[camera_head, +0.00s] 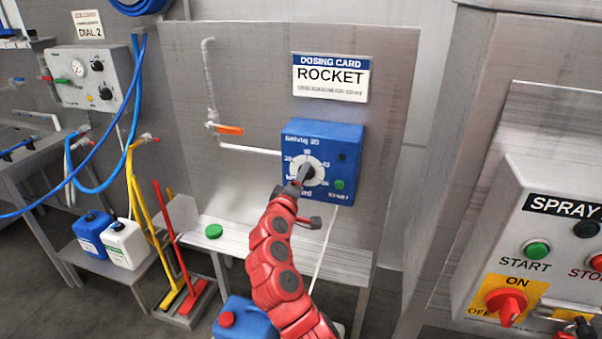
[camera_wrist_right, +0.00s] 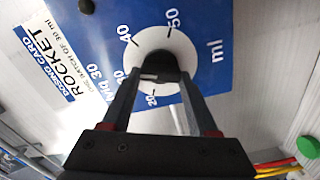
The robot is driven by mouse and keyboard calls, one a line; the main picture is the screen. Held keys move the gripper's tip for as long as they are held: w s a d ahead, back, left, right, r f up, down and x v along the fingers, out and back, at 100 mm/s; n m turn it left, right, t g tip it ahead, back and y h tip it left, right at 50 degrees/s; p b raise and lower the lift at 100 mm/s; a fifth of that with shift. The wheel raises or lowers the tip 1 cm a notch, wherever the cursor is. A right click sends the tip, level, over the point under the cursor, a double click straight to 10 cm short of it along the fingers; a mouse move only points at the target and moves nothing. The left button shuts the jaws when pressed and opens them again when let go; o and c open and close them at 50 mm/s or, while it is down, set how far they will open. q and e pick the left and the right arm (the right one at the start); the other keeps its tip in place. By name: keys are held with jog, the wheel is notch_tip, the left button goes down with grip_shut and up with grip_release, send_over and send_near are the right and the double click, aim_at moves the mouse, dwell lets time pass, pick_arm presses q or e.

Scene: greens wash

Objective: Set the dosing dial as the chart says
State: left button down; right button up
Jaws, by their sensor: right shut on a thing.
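The blue dosing box (camera_head: 348,150) is fixed to the grey panel, with a white round dial (camera_head: 318,166) on its face. My right gripper (camera_head: 300,182) reaches it from below, its jaws shut on the dial's knob in the middle of the white disc. The right wrist view shows the gripper (camera_wrist_right: 158,78) over the white dial (camera_wrist_right: 146,50), with 40, 50 and 20 legible around it. The knob's pointer is hidden by the fingers, so its setting cannot be told. The dosing card (camera_head: 330,77) reads ROCKET; its small line in the wrist view (camera_wrist_right: 48,62) seems to say 30 ml.
A green button (camera_head: 339,184) is on the box, right of the dial. A green cap (camera_head: 214,231) lies on the ledge. An orange-handled valve (camera_head: 229,130) is left of the box. A SPRAY panel (camera_head: 530,245) stands at right, canisters (camera_head: 126,243) at left.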

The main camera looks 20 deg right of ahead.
jog(key=shift+f+n+p, duration=0.1)
jog(key=shift+n+p, duration=0.95)
jog(key=shift+n, duration=0.85)
jog(key=shift+a, duration=0.1)
jog(key=o, duration=1.4)
jog(key=b+v, duration=0.5)
jog(key=v, duration=1.2)
jog(key=shift+s+a, duration=0.15)
